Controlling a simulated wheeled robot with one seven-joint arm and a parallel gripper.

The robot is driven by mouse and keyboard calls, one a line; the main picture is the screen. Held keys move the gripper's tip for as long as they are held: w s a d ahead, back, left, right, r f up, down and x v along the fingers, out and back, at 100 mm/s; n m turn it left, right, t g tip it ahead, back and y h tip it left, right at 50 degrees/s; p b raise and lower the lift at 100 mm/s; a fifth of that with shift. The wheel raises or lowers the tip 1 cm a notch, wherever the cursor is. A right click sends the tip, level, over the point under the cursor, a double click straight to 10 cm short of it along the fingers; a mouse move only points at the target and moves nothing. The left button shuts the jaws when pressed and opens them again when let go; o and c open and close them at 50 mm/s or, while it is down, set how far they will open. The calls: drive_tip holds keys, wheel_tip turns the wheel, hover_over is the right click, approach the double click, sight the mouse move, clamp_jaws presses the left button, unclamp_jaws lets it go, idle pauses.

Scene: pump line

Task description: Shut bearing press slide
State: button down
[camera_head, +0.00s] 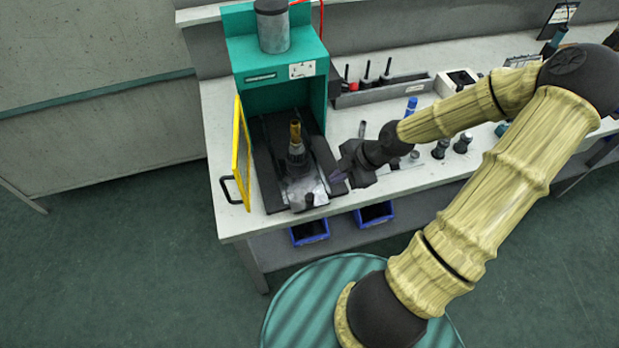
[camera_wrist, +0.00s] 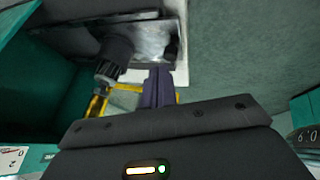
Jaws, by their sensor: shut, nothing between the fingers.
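The bearing press (camera_head: 275,60) is a teal housing at the back left of the bench, with a grey cylinder on top. Its slide (camera_head: 318,188), a shiny metal plate on a dark base, is out at the front of the press. It carries a dark ribbed part (camera_head: 296,155) with a brass top. A small black knob (camera_head: 309,200) stands at the slide's front end. My gripper (camera_head: 338,176) is shut and empty, just right of the slide's front. In the wrist view the shut fingers (camera_wrist: 158,87) point toward the plate (camera_wrist: 150,42) near the knob (camera_wrist: 171,49); contact is unclear.
A yellow-framed guard door (camera_head: 241,155) with a black handle stands open left of the slide. A tool rack (camera_head: 385,95) and several small parts are on the bench to the right. Blue bins (camera_head: 309,232) sit below the bench's front edge.

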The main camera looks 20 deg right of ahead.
drive_tip(key=shift+w+d+r+n+t+y, duration=0.1)
drive_tip(key=shift+w+d+n+t+y, duration=0.25)
drive_tip(key=shift+w+n+t, duration=0.2)
drive_tip(key=b, duration=0.2)
approach(300, 177)
drive_tip(key=s+f, duration=0.1)
drive_tip(key=f, duration=0.1)
drive_tip(key=s+a+f, duration=0.1)
drive_tip(key=f, duration=0.1)
drive_tip(key=shift+s+a, duration=0.2)
drive_tip(key=w, duration=0.1)
drive_tip(key=w+a, duration=0.1)
drive_tip(key=w, duration=0.1)
drive_tip(key=shift+w+f+p, duration=0.1)
drive_tip(key=shift+w+p, duration=0.05)
drive_tip(key=shift+p, duration=0.25)
drive_tip(key=shift+w+a, duration=0.1)
drive_tip(key=shift+w, duration=0.35)
